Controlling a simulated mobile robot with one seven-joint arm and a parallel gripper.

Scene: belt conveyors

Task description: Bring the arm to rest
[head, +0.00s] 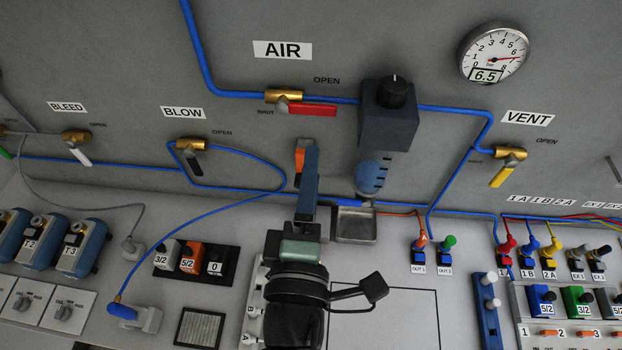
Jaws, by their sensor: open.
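My arm rises from the bottom middle of the head view. My gripper (305,152) points up and away toward the grey panel, seen from behind. Its blue and orange finger parts show below the AIR line, left of the blue filter bowl. I see nothing held between the fingers, and the sensed gap is hard to make out from this angle. The gripper overlaps the blue tube in the picture; whether it touches anything I cannot tell.
The AIR valve has a red handle (306,109), and a regulator (388,115) hangs to its right. A small metal tray (354,224) lies right of my gripper. The VENT valve has a yellow handle (502,173). Coloured plugs and valve blocks fill the right; blue cylinders (83,246) stand left.

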